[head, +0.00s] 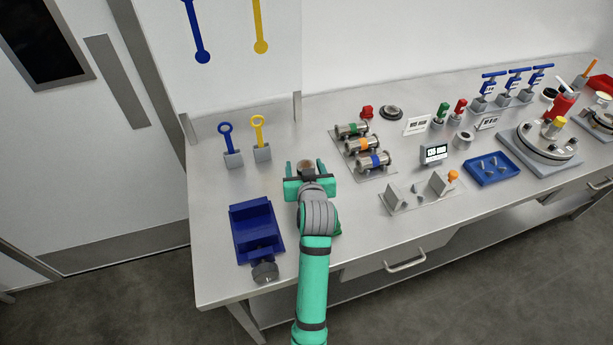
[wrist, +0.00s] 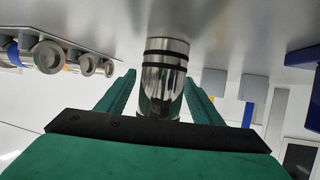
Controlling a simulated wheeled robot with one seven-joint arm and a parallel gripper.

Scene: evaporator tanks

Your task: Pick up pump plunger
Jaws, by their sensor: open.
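The pump plunger appears to be the shiny metal cylinder with two black rings (wrist: 165,75) in the wrist view. It stands on the steel bench, which fills the top of that tilted view. In the head view only its top (head: 306,166) shows, just beyond my gripper, which hides the rest. My gripper (head: 307,176) is open, low over the bench. In the wrist view its green fingers (wrist: 160,92) lie on either side of the cylinder with narrow gaps. I cannot tell whether either finger touches it.
A blue vise (head: 257,232) stands to the left. Blue (head: 229,145) and yellow (head: 259,140) ring-handled tools stand in grey blocks behind it. A plate with three banded metal cylinders (head: 365,150) is close on the right. A bracket plate (head: 418,193) and blue tray (head: 492,170) lie farther right.

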